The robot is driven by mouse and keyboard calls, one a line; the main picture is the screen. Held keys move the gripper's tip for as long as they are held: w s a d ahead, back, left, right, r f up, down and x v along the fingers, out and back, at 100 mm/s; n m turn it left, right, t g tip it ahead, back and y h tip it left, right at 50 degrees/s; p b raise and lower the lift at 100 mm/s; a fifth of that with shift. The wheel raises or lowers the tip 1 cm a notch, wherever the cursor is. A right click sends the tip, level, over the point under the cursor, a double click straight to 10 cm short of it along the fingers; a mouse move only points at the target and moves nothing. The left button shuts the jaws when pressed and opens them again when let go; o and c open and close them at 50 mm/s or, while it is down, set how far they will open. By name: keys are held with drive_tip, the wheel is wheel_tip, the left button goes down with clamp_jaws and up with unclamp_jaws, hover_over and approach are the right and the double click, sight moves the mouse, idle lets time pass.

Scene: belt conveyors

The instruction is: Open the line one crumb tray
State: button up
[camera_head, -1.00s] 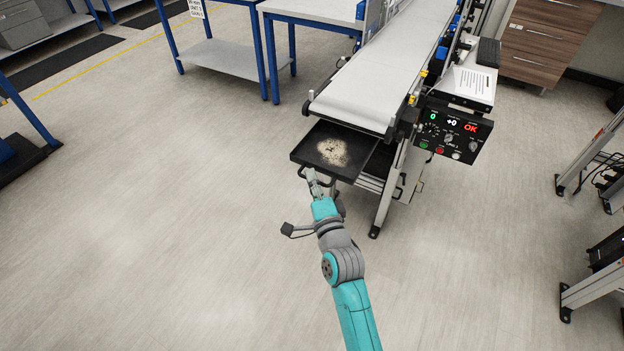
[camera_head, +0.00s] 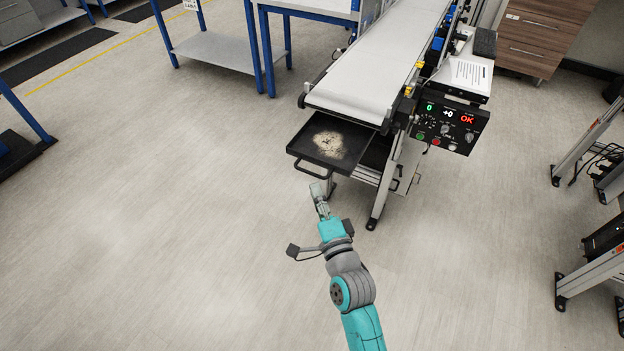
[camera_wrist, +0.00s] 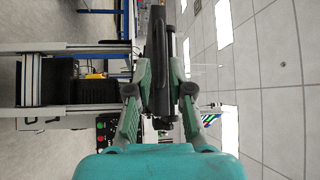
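The crumb tray (camera_head: 304,139) is a shallow black tray with pale crumbs (camera_head: 328,145) on it. In the head view it sticks out from under the end of the white conveyor belt (camera_head: 375,70). Its handle (camera_head: 312,169) is at the front edge.
A control panel (camera_head: 447,123) with lit displays is mounted at the conveyor's right side, above a support leg (camera_head: 383,190). A blue-legged bench (camera_head: 217,55) stands at the back left. The floor (camera_head: 150,220) in front and to the left is clear.

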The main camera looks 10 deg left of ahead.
drive_tip(key=shift+v, duration=2.55)
drive_tip(key=s+d+f+n+h, duration=0.2)
drive_tip(key=s+d+f+h, duration=0.15)
drive_tip(key=s+d, duration=0.45)
drive_tip(key=s+d+f+n+h, duration=0.2)
drive_tip(key=s+d+f+n, duration=0.15)
drive_tip(key=s+d, duration=0.55)
drive_tip(key=s+d+r+n+g+h, duration=0.1)
drive_tip(key=s+d+r+n, duration=0.1)
drive_tip(key=s, duration=0.9)
drive_tip(key=s+d+r+n+g+h, duration=0.1)
drive_tip(key=s+n, duration=0.3)
drive_tip(key=s, duration=0.7)
drive_tip(key=shift+d+r+g+h, duration=0.3)
drive_tip(key=shift+d+r+h, duration=0.25)
drive_tip(key=shift+d+r, duration=0.25)
